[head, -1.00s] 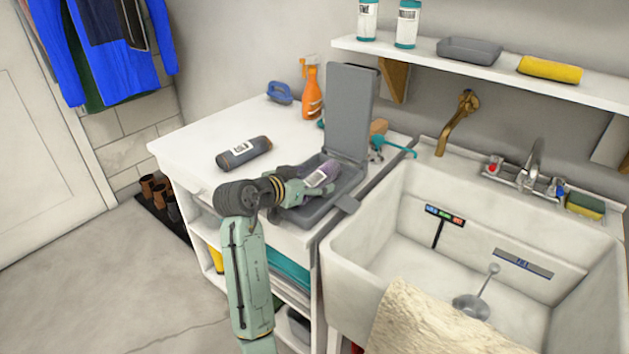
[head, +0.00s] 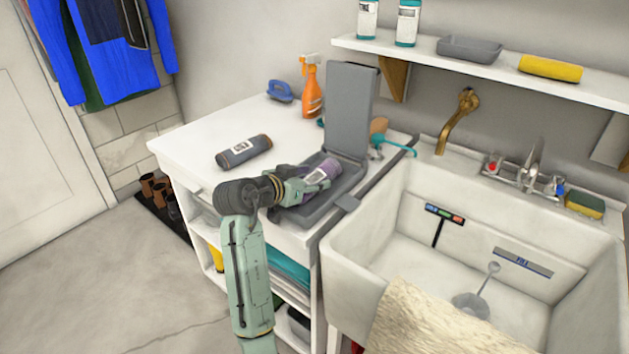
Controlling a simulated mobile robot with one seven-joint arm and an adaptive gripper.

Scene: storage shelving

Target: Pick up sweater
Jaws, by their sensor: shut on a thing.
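A purple rolled bundle (head: 329,168) with a white label, which looks like rolled clothing and may be the sweater, is in the open grey case (head: 349,184) on the white counter. My gripper (head: 311,184) reaches over the case from the left and is shut on the near end of this bundle. The fingers partly cover it, and I cannot tell whether it is lifted clear of the case floor. A second, dark grey roll (head: 243,151) with a white label lies apart on the counter to the left.
The case's lid (head: 349,105) stands upright behind the bundle. An orange spray bottle (head: 311,90) and a blue brush (head: 280,91) stand at the back of the counter. A white sink (head: 385,240) adjoins on the right.

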